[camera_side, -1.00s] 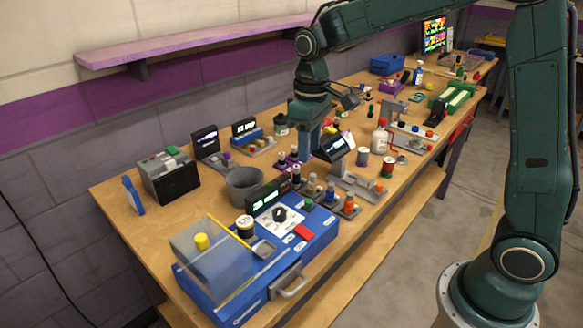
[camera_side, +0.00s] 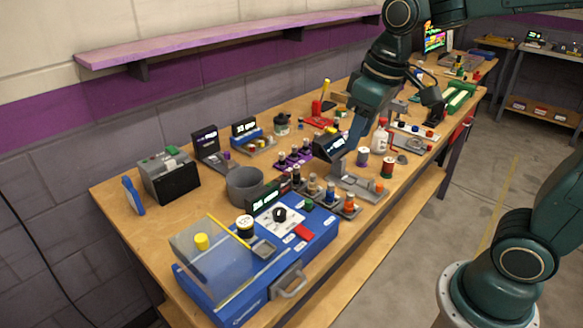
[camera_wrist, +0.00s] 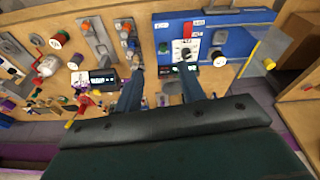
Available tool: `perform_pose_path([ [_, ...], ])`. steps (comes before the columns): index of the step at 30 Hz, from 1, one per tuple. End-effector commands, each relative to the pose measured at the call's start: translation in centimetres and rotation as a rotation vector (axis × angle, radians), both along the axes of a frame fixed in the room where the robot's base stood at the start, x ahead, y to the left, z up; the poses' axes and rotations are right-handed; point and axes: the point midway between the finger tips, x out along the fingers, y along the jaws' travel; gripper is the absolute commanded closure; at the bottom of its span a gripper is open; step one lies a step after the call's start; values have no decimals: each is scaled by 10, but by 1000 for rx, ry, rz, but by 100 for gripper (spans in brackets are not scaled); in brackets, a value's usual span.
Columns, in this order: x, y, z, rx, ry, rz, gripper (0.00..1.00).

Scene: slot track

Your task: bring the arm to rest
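My dark green arm reaches over the wooden bench, and its lower link stands at the right. My gripper (camera_side: 352,140) hangs tilted above the middle of the bench, near a dark display box (camera_side: 331,147). In the wrist view my gripper (camera_wrist: 160,75) shows two blue fingers spread apart with nothing held between them. They point over the bench between the blue machine and the grey track fixture. In the side view the fingers overlap the things behind them, so I cannot tell their exact height.
A blue machine (camera_side: 318,232) with a clear cover stands at the near end. A grey bin (camera_side: 245,186), a grey track fixture (camera_side: 358,186), a white bottle (camera_side: 380,138) and several spools crowd the bench (camera_side: 115,200). A purple shelf (camera_side: 200,47) runs along the wall.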

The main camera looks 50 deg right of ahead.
Motion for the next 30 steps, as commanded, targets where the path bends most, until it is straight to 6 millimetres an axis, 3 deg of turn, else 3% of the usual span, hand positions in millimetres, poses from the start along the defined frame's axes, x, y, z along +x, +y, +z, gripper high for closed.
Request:
perform_pose_path([
  [8,-53,-2,10,15,-108,-54,61],
  [18,-106,-4,3,38,-223,-114,61],
  [30,-122,-4,-3,47,-260,-133,61],
])
